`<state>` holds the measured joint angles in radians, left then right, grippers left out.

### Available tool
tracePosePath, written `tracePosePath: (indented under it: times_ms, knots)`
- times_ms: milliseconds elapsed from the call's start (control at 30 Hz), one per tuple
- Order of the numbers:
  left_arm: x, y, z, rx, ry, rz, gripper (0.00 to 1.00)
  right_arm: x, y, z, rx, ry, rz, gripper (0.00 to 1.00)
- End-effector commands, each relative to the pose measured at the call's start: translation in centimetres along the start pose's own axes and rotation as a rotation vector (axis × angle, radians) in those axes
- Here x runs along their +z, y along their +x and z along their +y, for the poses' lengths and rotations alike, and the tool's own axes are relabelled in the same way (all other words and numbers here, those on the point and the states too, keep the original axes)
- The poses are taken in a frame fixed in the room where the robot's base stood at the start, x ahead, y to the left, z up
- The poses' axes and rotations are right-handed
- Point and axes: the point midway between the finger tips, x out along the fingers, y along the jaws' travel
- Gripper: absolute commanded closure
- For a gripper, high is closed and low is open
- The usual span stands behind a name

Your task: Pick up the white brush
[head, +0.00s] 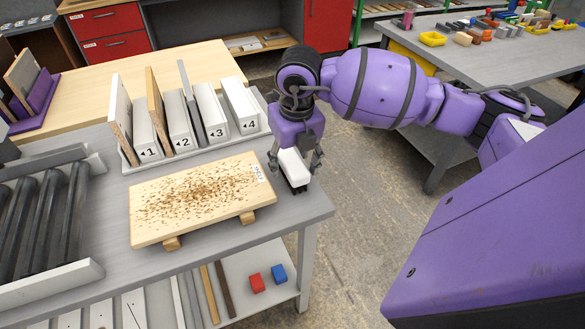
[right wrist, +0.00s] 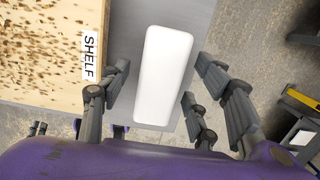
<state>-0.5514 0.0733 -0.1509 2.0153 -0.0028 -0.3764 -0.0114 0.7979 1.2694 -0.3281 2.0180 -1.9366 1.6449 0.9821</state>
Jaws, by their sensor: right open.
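The white brush (head: 294,168) has a white block-shaped back and dark bristles below. It sits at the right edge of the grey table, just right of the wooden board. My right gripper (head: 295,160) is above it, pointing down. In the right wrist view the brush's white back (right wrist: 164,75) lies between the open fingers of the gripper (right wrist: 160,97), with gaps on both sides. My left gripper is not in view.
The board (head: 203,197), strewn with brown chips and labelled SHELF, lies on two wooden feet beside the brush. A rack with numbered white dividers (head: 210,110) stands behind. Black rollers (head: 38,220) are at left. Open floor lies right of the table.

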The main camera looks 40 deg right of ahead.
Motion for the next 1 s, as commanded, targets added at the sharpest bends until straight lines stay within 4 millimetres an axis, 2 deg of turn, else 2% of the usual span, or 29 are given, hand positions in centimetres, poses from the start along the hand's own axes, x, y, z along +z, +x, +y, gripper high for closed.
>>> tracePosePath:
  times_ms: [133, 500, 533, 833, 1000]
  knots:
    - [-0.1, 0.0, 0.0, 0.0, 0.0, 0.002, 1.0, 0.0, 0.0, 0.0, 0.0, 0.0, 0.0, 0.44]
    - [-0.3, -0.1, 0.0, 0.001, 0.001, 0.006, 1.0, 0.0, -0.1, 0.0, 0.001, -0.001, -0.001, 0.93]
    - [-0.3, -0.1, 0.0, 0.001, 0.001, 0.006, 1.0, 0.0, -0.1, 0.0, 0.001, -0.001, -0.001, 0.95]
    - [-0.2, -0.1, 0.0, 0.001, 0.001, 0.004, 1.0, 0.1, -0.4, 0.0, 0.001, -0.001, -0.002, 0.95]
    - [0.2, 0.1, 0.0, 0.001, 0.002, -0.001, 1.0, 0.3, -1.8, 0.0, 0.001, -0.003, -0.004, 0.95]
